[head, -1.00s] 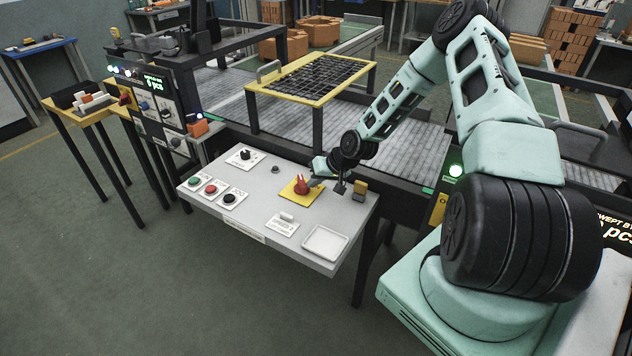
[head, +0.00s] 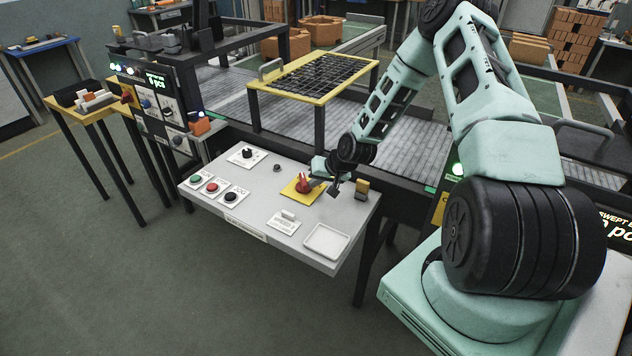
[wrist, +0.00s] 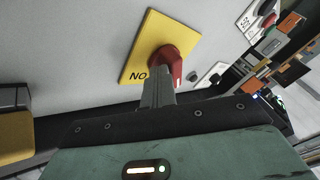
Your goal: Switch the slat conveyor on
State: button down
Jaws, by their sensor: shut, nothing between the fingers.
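A red rotary switch handle (head: 304,182) sits on a yellow plate (head: 291,192) on the grey control panel (head: 262,205). My gripper (head: 318,183) is at the right side of the red handle, low over the panel. In the wrist view my shut fingers (wrist: 158,85) reach right up to the red handle (wrist: 174,62), with nothing held; I cannot tell whether they touch it. The yellow plate (wrist: 150,38) carries lettering, of which "NO" shows. The slat conveyor (head: 400,130) runs behind the panel, its grey slats partly hidden by my arm.
Green, red and black push buttons (head: 212,187) and a black knob (head: 247,153) are on the panel's left. A white tray (head: 326,241) and a small yellow block (head: 362,187) are at its right. A yellow-framed grid table (head: 312,80) stands over the conveyor.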

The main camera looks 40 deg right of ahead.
aim_at(303, 186)
jog(key=a+m+h, duration=0.1)
jog(key=m, duration=0.1)
jog(key=a+m+h+b, duration=0.1)
jog(key=m, duration=0.1)
jog(key=shift+a+f+h+b, duration=0.1)
jog(key=shift+a+h+b, duration=0.05)
jog(key=shift+h+b, duration=0.2)
jog(key=m+h, duration=0.1)
jog(key=m, duration=0.1)
jog(key=a+m+h, duration=0.1)
jog(key=m, duration=0.1)
jog(key=m+g+h, duration=0.1)
jog(key=m, duration=0.1)
jog(key=shift+w+a+h, duration=0.25)
jog(key=shift+w+a, duration=0.1)
jog(key=shift+a, duration=0.05)
jog(key=shift+w+a+m+g+h, duration=0.3)
jog(key=shift+m+g+h, duration=0.15)
jog(key=shift+m, duration=0.45)
jog(key=shift+w+a, duration=0.3)
jog(key=shift+w, duration=0.1)
jog(key=shift+w+a+r, duration=0.15)
jog(key=shift+w+r, duration=0.05)
jog(key=shift+w, duration=0.15)
jog(key=shift+s, duration=0.1)
